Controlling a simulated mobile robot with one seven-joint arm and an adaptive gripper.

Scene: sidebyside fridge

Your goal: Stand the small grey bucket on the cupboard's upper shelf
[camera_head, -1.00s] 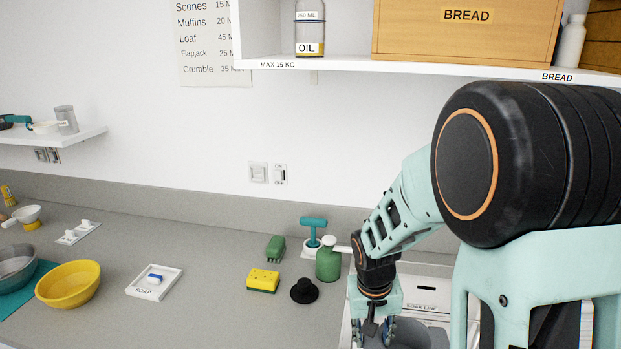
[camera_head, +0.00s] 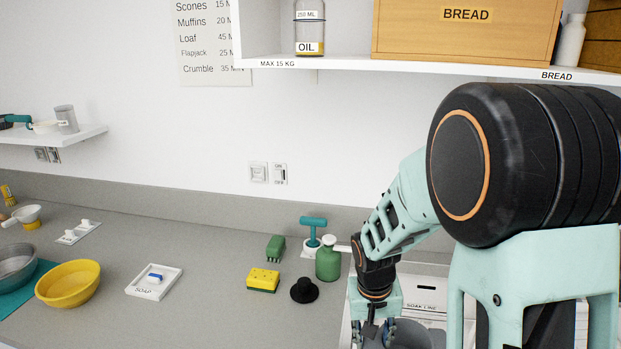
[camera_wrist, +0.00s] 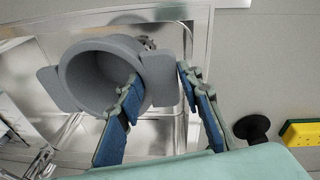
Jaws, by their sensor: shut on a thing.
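The small grey bucket (camera_wrist: 92,80) shows in the wrist view over a metal sink, with its open mouth toward the camera and a flat ear on each side. My gripper (camera_wrist: 160,92) is shut on the bucket's right side, one finger inside the mouth and one outside. In the head view my gripper (camera_head: 373,332) and the bucket (camera_head: 408,334) are low at the right, partly cut off by the frame's bottom edge. A white wall cupboard (camera_head: 350,65) is at the top; its visible shelf holds an oil bottle and a bread box, and its upper part is out of view.
A green pump bottle (camera_head: 328,262), a teal-handled tool (camera_head: 313,232), a black knob-like thing (camera_head: 304,290) and a yellow sponge (camera_head: 263,280) stand left of my gripper. The oil bottle (camera_head: 310,30) and bread box (camera_head: 465,30) leave a gap between them. Bare counter (camera_head: 210,270) lies further left.

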